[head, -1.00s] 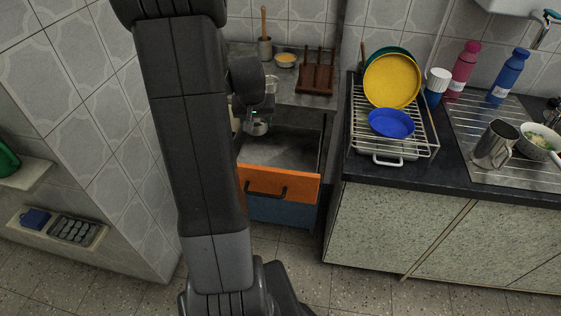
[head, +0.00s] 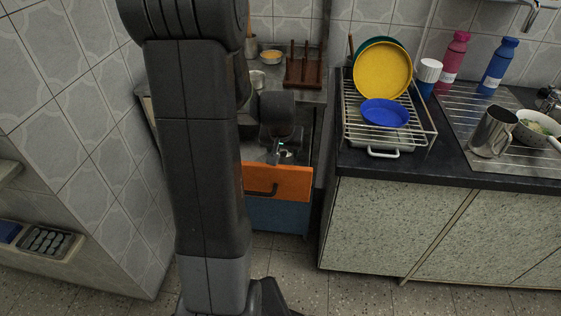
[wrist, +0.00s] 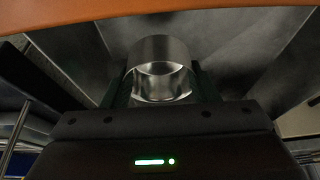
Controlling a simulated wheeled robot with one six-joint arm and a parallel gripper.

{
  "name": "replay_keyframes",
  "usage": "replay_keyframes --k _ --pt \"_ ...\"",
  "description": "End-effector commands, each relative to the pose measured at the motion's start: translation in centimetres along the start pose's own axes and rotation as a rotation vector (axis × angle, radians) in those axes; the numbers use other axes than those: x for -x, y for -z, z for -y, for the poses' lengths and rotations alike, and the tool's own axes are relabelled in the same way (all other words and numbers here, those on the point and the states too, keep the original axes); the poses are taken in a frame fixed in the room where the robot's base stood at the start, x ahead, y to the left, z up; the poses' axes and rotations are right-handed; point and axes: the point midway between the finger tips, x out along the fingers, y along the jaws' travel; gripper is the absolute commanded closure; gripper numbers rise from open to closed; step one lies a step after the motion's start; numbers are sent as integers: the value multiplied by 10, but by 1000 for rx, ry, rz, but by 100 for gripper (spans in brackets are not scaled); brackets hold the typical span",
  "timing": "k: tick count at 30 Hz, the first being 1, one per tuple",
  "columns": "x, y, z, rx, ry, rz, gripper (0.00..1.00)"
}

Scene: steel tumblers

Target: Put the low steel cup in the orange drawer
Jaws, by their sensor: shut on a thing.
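The low steel cup (wrist: 160,68) is held between the fingers of my gripper (wrist: 160,88) in the wrist view. In the head view my gripper (head: 283,150) is low over the open orange drawer (head: 277,183), just behind its front panel, and the cup shows only as a small bright patch. The orange front edge (wrist: 150,14) crosses the top of the wrist view, with the grey drawer interior beyond the cup. My arm hides much of the drawer in the head view. I cannot tell whether the cup touches the drawer floor.
A blue drawer front (head: 277,215) is below. On the right counter stand a dish rack (head: 374,143) with yellow and blue plates, a taller steel mug (head: 493,132), a white bowl (head: 537,128) and two bottles. A wooden rack (head: 304,68) and small bowl (head: 271,56) stand behind the drawer.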

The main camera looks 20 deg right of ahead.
Motion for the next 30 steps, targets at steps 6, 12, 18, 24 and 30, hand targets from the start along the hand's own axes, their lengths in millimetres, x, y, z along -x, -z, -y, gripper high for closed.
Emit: replay_keyframes --k 6,12,18,24,30 --pt "-18 -8 0 0 0 3 68" --pt "-40 -17 0 1 0 1 68" --pt "-39 -16 0 1 0 -1 68" --pt "-42 -18 0 1 0 0 36" --pt "-42 -18 0 1 0 0 24"
